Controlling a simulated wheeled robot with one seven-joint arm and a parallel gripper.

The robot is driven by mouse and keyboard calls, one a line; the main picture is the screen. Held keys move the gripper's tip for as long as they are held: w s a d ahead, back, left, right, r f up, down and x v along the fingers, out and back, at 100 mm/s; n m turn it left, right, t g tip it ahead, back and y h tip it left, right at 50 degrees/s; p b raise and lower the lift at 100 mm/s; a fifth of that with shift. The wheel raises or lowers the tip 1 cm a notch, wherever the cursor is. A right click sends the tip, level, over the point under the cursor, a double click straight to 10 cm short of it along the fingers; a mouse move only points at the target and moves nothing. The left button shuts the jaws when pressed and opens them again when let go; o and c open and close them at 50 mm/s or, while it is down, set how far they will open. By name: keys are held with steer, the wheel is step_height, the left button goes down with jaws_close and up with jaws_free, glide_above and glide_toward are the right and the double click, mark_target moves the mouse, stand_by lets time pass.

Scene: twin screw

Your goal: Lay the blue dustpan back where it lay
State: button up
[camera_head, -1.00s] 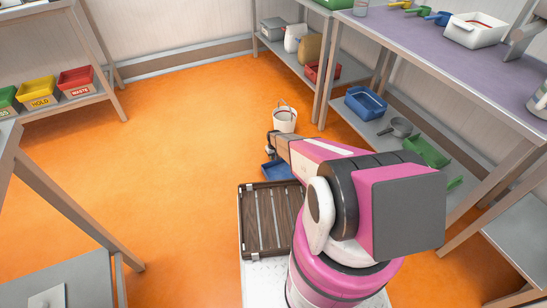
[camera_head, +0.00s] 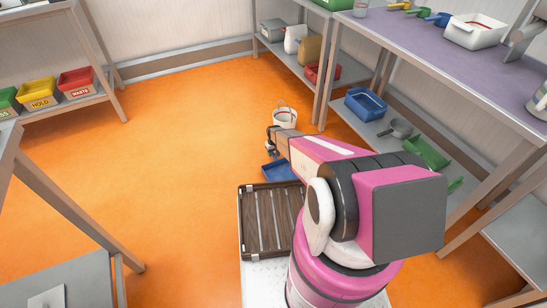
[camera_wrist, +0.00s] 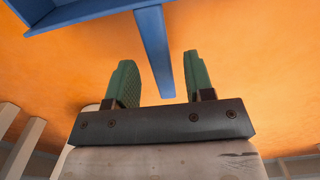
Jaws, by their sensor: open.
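The blue dustpan (camera_head: 278,171) appears to lie on the orange floor, just beyond the slatted tray on my base. My arm hides part of it in the head view. In the wrist view its pan crosses the top left, and its blue handle (camera_wrist: 153,40) runs down between my two green fingers. My gripper (camera_wrist: 160,68) is open, with a gap showing on both sides of the handle. In the head view my gripper (camera_head: 270,149) is small and partly hidden, close above the dustpan.
A white bucket (camera_head: 285,117) stands on the floor just beyond my gripper. On the right, a bench's lower shelf holds a blue tub (camera_head: 366,103), a grey scoop (camera_head: 396,129) and a green dustpan (camera_head: 426,152). The floor to the left is clear.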

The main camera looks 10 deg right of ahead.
step_height(320, 180, up, 8)
steer(key=shift+s+f, duration=0.1)
steer(key=shift+f, duration=0.05)
steer(key=s+d+r+m, duration=0.1)
steer(key=s+d+r, duration=0.1)
steer(key=s+r, duration=1.5)
steer(key=s+d+r+m, duration=0.2)
steer(key=s+r, duration=1.4)
steer(key=r, duration=0.8)
steer(key=shift+s+r+m, duration=0.3)
steer(key=shift+s, duration=0.1)
